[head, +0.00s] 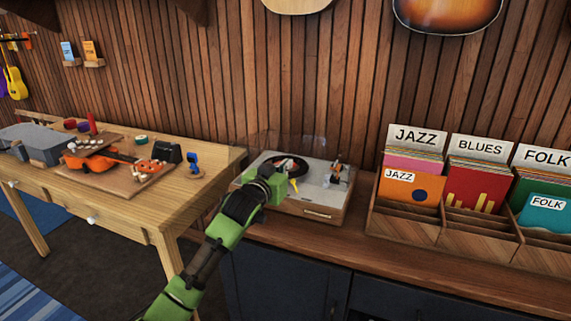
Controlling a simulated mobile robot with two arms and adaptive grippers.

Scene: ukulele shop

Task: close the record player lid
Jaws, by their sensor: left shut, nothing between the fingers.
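The record player (325,207) sits on the wooden counter, with a black record on its platter and a tonearm at its right side. Its clear lid (300,143) shows faintly as a see-through panel standing up at the back, so it looks open. My left arm comes in from below, and my left gripper (291,184) is over the front left of the player, its fingers shut and empty near the record. I cannot tell whether it touches the player. My right gripper is not in view.
Wooden record bins (405,222) marked JAZZ, BLUES and FOLK stand right of the player. A workbench (125,205) at left holds an orange ukulele (112,158) and small tools. Guitars hang on the slatted wall above. The counter front right is clear.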

